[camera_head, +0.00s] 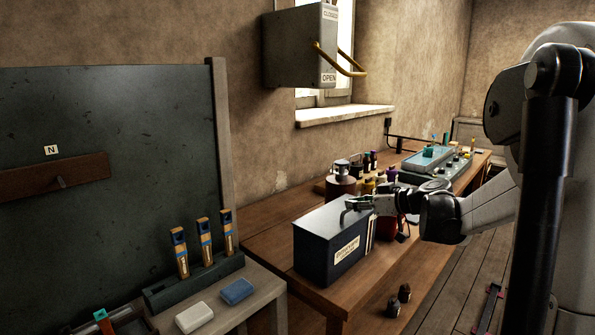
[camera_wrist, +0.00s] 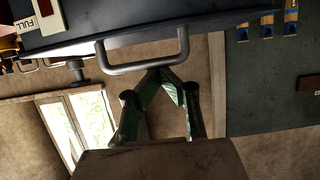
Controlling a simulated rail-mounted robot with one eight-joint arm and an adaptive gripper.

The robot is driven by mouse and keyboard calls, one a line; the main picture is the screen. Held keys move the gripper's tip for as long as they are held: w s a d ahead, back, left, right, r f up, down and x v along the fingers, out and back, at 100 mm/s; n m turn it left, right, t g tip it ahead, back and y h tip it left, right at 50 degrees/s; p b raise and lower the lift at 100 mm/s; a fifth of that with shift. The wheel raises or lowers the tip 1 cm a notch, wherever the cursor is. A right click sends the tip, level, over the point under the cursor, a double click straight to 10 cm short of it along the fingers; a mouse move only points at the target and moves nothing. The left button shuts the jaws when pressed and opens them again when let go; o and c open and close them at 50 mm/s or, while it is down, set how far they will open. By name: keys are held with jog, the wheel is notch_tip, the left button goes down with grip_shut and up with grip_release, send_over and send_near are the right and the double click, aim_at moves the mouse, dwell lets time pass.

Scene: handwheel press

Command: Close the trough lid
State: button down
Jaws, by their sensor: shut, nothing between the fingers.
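The trough is a dark blue-grey box (camera_head: 332,262) with a pale label on its front, on the near end of the wooden table in the head view. Its lid (camera_head: 322,218) looks flat across the top; I cannot tell whether it is fully seated. A grey bar handle (camera_wrist: 140,66) on the dark lid edge shows in the wrist view. My gripper (camera_head: 352,204) is above the right side of the lid. In the wrist view its fingertips (camera_wrist: 162,72) are together and empty, right by the handle bar. I cannot tell whether they touch it.
Several bottles and jars (camera_head: 370,182) stand behind the trough, with a teal device (camera_head: 435,160) farther back. A wall box with a yellow lever (camera_head: 340,60) hangs above. Open air lies over the lid's left side.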

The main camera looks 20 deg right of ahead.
jog(key=shift+s+f, duration=0.3)
jog(key=shift+f, duration=0.15)
notch_tip(320, 180, up, 5)
jog(key=w+p, duration=0.1)
jog(key=p, duration=0.2)
jog(key=s+d+f, duration=0.1)
jog(key=s+d, duration=0.2)
jog(key=s, duration=0.5)
jog(key=shift+s+d+f, duration=0.35)
jog(key=shift+s, duration=0.05)
jog(key=shift+a, duration=0.1)
